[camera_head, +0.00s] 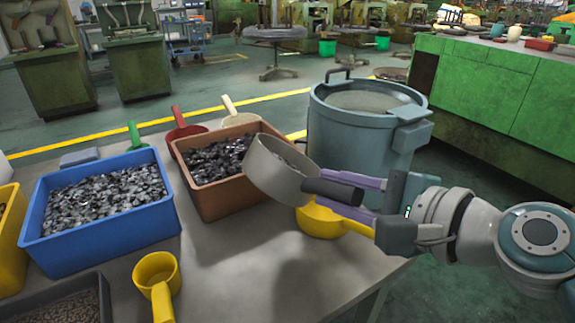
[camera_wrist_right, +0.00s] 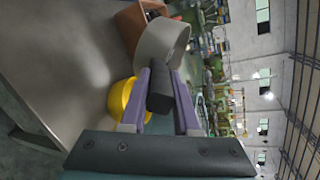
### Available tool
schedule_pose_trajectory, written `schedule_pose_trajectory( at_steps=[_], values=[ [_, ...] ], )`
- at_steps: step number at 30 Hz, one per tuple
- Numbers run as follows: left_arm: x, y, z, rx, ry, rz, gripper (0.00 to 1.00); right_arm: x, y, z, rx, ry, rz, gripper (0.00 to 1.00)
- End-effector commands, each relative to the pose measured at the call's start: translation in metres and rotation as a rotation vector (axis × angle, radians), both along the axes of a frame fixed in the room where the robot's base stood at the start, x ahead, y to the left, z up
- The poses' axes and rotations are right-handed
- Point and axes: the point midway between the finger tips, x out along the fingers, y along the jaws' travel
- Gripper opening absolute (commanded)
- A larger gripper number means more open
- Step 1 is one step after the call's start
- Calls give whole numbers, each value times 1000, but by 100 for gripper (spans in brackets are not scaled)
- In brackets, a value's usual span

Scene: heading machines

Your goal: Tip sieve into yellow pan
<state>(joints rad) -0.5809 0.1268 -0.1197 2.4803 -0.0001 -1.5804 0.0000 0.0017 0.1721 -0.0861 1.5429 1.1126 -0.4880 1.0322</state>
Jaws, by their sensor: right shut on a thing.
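My right gripper (camera_head: 345,192) is shut on the dark handle of the round grey sieve (camera_head: 272,172). It holds the sieve tilted above the table, beside the brown crate. Some dark material shows inside the sieve in the head view. The yellow pan (camera_head: 322,222) stands on the table under the sieve and gripper, partly hidden by them. In the right wrist view, the sieve (camera_wrist_right: 160,42) is beyond the fingers and the pan (camera_wrist_right: 121,98) shows beside them. My left gripper is not in view.
A brown crate (camera_head: 217,205) and a blue crate (camera_head: 105,221) hold metal pieces. A yellow scoop (camera_head: 157,275) stands at the table's front left. A large blue-grey drum (camera_head: 350,140) stands behind the pan. The table's front middle (camera_head: 245,280) is clear.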

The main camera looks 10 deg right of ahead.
Motion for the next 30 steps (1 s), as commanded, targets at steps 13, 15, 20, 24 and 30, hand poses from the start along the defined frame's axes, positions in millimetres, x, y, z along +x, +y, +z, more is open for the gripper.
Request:
schedule_pose_trajectory(
  at_steps=[13,15,20,24,30],
  values=[
    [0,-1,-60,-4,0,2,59,6,-24,-9,391,81,-1,0],
    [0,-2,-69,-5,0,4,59,7,-29,-10,462,95,-1,0],
    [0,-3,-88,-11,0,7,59,9,-38,-16,603,128,-1,0],
    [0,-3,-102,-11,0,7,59,10,-46,-22,717,154,0,0],
    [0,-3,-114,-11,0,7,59,12,-53,-26,828,178,1,0]
  ],
)
